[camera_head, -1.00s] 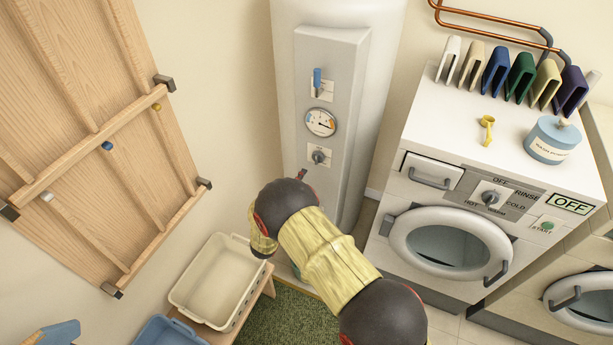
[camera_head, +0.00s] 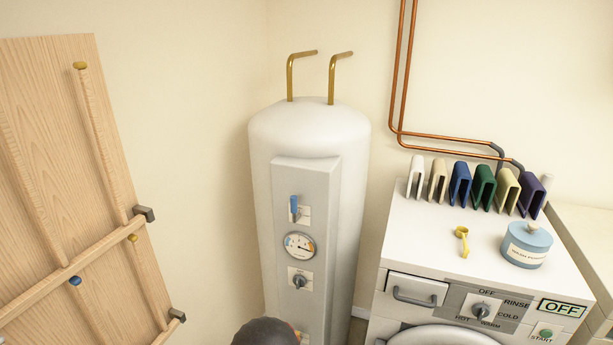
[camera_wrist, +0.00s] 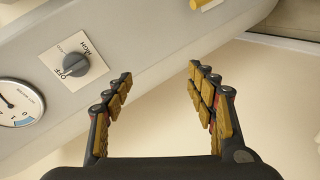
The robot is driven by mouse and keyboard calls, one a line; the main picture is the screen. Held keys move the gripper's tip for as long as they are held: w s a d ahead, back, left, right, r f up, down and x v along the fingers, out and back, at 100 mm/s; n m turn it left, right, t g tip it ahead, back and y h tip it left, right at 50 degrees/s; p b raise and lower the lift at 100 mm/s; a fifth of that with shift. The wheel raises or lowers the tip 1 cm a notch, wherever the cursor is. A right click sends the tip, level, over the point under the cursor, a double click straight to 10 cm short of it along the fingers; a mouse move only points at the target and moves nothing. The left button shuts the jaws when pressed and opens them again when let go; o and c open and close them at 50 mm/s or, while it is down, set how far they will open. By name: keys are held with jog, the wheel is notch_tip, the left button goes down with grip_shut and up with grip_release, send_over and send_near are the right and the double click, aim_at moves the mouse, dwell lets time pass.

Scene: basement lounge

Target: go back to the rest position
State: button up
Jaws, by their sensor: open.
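My gripper (camera_wrist: 160,100) shows in the wrist view with its two padded fingers spread apart and nothing between them. A grey panel with a dial knob (camera_wrist: 75,65) marked OFF and HIGH lies beyond the left finger, apart from it as far as I can tell. In the head view only a dark rounded part of my arm shows at the bottom edge, and my gripper is out of sight. The white boiler tank (camera_head: 345,200) stands upright behind it, with a blue lever (camera_head: 294,208), a round gauge (camera_head: 299,245) and a knob (camera_head: 300,281) on its front panel.
A wooden rack (camera_head: 60,275) leans on the left wall. The wall between rack and tank is bare.

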jog(key=s+a+f+m+g+y, duration=0.2)
jog(key=s+a+f+g+y, duration=0.3)
jog(key=s, duration=0.3)
jog(key=s+d+r+m+g, duration=0.2)
jog(key=s+r+g, duration=0.4)
jog(key=r, duration=0.4)
jog(key=s+d+r+m+t+h, duration=0.1)
jog(key=s+d+r+m, duration=0.1)
jog(key=s+d+r, duration=0.6)
jog(key=s+d+r+m+t+h, duration=0.1)
jog(key=s+d+r+m, duration=0.2)
jog(key=s+d+r, duration=0.5)
jog(key=s+d+r+m+t, duration=0.1)
jog(key=s+d+r, duration=0.7)
jog(key=d+r, duration=1)
notch_tip(320, 180, up, 3)
jog(key=shift+s+r+m+h, duration=0.2)
jog(key=shift+m+h, duration=0.2)
jog(key=shift+m, duration=0.3)
jog(key=shift+c, duration=0.4)
